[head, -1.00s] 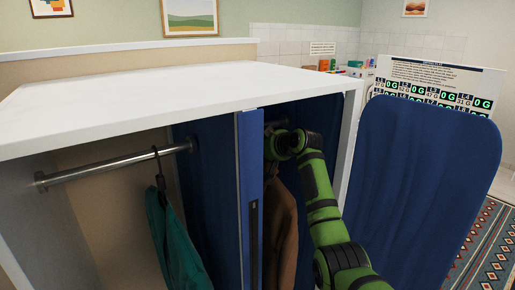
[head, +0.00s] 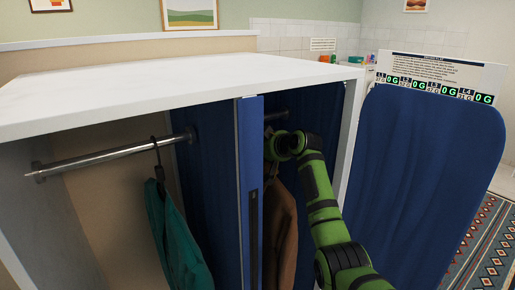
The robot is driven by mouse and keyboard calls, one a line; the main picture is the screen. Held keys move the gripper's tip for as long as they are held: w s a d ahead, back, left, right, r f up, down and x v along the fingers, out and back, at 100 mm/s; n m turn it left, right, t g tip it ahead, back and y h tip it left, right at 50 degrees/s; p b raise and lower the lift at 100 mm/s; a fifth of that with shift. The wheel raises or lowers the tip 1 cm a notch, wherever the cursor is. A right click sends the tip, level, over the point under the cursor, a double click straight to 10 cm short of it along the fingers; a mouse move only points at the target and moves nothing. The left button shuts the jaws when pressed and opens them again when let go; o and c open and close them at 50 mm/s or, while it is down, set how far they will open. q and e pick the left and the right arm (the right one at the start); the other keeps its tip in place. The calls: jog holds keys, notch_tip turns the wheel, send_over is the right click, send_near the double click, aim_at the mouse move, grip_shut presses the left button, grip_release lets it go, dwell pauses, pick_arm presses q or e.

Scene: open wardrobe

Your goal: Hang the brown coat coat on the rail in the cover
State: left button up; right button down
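The brown coat (head: 283,232) hangs down inside the blue-lined right part of the wardrobe, behind the upright blue panel (head: 250,160) that hides its left side. My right arm reaches in from the lower right, and its wrist end (head: 289,146) is just above the coat. The fingers are hidden behind the wrist and panel, so I cannot see their grip or the coat's hanger. A short piece of the rail (head: 277,116) shows in the blue cover (head: 318,120), a little above my wrist. My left gripper is not in view.
A teal garment (head: 176,240) hangs from a dark hanger on the left rail (head: 110,158). The white wardrobe top (head: 180,85) overhangs both parts. A large blue panel (head: 425,185) stands open at the right, with a printed sign (head: 440,72) behind it.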

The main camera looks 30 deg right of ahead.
jog(key=shift+f, duration=0.25)
dwell(0.7)
jog(key=c, duration=0.9)
grip_release()
jog(key=shift+s, duration=0.1)
jog(key=shift+o, duration=0.2)
jog(key=shift+a+f, duration=0.1)
jog(key=shift+f, duration=0.2)
jog(key=shift+s+r, duration=0.2)
jog(key=shift+s, duration=0.05)
jog(key=v, duration=1.1)
jog(key=shift+s+r, duration=0.25)
jog(key=shift+s, duration=0.05)
